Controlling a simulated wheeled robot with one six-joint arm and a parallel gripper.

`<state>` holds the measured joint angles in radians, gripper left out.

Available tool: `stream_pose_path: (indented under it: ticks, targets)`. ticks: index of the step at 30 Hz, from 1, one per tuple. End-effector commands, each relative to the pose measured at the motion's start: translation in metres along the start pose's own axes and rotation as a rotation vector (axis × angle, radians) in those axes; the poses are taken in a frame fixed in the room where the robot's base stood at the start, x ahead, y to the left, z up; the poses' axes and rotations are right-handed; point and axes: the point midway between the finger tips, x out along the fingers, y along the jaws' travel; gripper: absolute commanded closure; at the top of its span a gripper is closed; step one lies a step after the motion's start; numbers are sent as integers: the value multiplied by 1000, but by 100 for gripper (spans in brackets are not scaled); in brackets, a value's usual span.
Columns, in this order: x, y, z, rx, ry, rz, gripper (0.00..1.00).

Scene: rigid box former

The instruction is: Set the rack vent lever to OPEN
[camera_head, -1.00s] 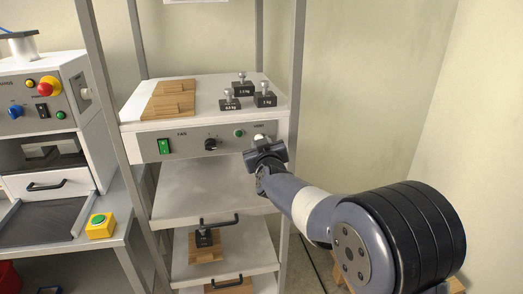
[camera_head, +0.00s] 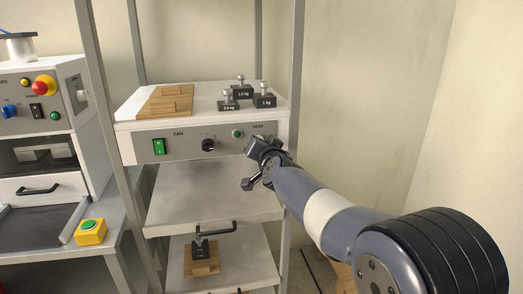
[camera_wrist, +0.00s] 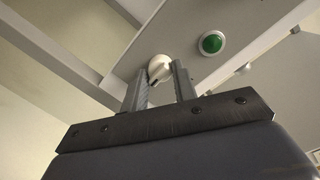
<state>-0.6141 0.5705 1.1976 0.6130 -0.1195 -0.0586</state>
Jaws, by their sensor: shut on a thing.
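The vent lever (camera_wrist: 160,67) shows in the wrist view as a cream rounded handle on the grey panel, between the fingertips. My gripper (camera_wrist: 163,78) is shut on it, with one finger on either side. In the head view my gripper (camera_head: 256,147) is at the right end of the rack's control panel (camera_head: 180,145), just below the VENT label. There the gripper hides the lever, and its exact setting and any OPEN mark cannot be read.
Several black weights (camera_head: 243,91) and a wooden board (camera_head: 165,100) sit on top. A rack post (camera_head: 293,100) stands close right of my gripper.

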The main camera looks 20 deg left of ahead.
Motion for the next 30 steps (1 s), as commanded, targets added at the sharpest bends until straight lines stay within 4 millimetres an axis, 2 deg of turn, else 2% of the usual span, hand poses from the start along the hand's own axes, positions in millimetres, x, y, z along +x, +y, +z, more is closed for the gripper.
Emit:
stream_pose_path:
  ticks: [20, 21, 28, 30]
  targets:
    - [0, 0, 1, 67, -6, -6, 96]
    - [0, 0, 1, 67, -6, -6, 72]
    - [0, 0, 0, 66, -5, -6, 53]
    - [0, 0, 0, 66, -4, -6, 52]
